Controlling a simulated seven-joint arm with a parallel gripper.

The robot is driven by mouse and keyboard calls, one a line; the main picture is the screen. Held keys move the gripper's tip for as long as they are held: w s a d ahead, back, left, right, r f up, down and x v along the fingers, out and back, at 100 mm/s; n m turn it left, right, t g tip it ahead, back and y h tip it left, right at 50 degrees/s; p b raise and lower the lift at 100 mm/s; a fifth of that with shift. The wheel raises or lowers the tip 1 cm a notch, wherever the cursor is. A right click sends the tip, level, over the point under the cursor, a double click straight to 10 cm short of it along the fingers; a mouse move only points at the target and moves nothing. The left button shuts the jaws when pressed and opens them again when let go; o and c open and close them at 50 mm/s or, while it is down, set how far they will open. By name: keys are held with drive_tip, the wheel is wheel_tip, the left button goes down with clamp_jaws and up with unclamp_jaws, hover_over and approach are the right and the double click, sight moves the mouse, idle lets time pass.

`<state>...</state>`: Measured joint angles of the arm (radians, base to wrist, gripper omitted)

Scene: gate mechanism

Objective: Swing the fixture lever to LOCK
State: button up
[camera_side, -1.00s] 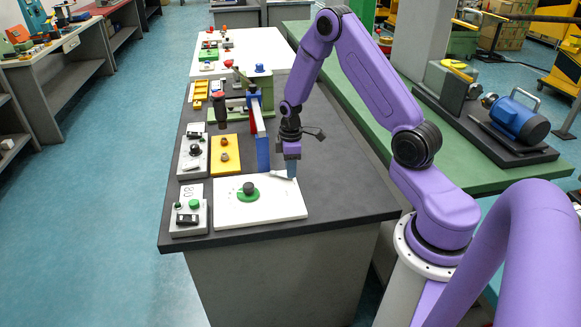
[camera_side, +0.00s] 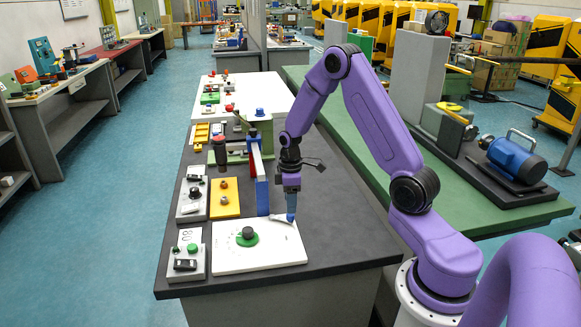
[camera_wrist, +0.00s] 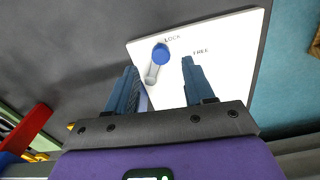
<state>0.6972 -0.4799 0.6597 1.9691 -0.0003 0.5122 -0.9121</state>
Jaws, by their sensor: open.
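The fixture lever is a short grey arm (camera_wrist: 152,76) with a blue round knob (camera_wrist: 160,53), on a white plate (camera_wrist: 228,40) marked LOCK and FREE. In the wrist view the knob lies just below the word LOCK, with FREE off to the right. In the side view the lever is at the far right corner of the white plate (camera_side: 270,259). My gripper (camera_side: 291,210) points down over it there. In the wrist view my gripper (camera_wrist: 159,66) is open, with the knob showing between its fingertips. I cannot tell whether the fingers are level with the knob or above it.
A green disc with a black knob (camera_side: 247,237) sits on the same plate. A tall blue post (camera_side: 262,196) with a red and white bar stands just behind-left of my gripper. Switch boxes (camera_side: 187,256) and a yellow plate (camera_side: 224,198) line the left. The bench's right side is clear.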

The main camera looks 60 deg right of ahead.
wheel_tip(320, 180, up, 13)
idle(0.4)
drive_tip(key=s+a+r+n, duration=0.1)
drive_tip(key=s+a, duration=0.4)
drive_tip(key=a, duration=0.3)
drive_tip(key=s+a+r+n, duration=0.15)
drive_tip(key=s+a, duration=0.25)
drive_tip(key=a, duration=0.5)
drive_tip(key=s+a+n, duration=0.1)
drive_tip(key=s+a, duration=0.1)
drive_tip(key=s, duration=0.7)
drive_tip(key=s+a+n, duration=0.1)
drive_tip(key=s+a, duration=0.1)
drive_tip(key=s, duration=0.8)
drive_tip(key=shift+s+a, duration=0.3)
